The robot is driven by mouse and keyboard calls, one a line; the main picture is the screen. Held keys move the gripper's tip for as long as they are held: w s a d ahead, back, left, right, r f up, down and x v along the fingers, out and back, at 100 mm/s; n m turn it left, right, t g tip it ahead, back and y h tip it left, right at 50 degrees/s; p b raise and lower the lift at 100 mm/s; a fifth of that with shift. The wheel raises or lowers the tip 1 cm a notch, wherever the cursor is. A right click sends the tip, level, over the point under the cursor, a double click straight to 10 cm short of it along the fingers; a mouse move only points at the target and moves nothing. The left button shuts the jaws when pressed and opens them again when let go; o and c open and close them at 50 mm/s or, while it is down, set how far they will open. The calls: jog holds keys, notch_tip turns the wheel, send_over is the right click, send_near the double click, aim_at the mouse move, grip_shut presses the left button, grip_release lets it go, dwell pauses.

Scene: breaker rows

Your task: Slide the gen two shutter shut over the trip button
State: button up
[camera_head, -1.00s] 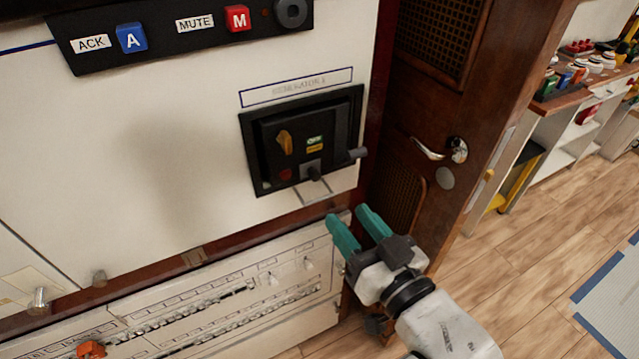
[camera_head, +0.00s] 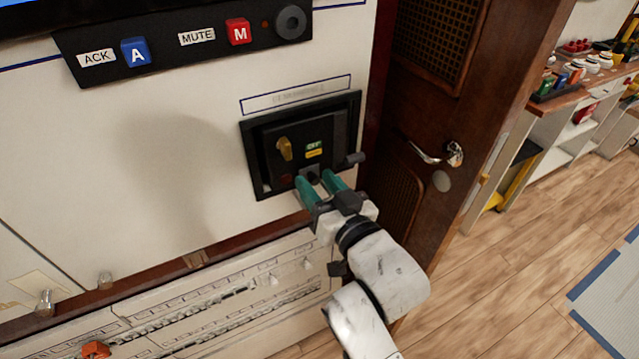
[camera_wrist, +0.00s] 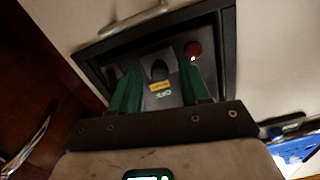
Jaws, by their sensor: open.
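The breaker (camera_head: 293,148) is a black recessed unit low on the white panel, with a yellow knob and small green and yellow labels.
A dark lever (camera_head: 352,160) sticks out at the breaker's right side. A wooden door (camera_head: 425,110) with a handle stands close on the right. Blue A and red M buttons (camera_head: 239,32) are above. A lower panel with rows of switches (camera_head: 240,300) lies below.

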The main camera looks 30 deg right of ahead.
grip_shut()
dwell(0.3)
dwell(0.3)
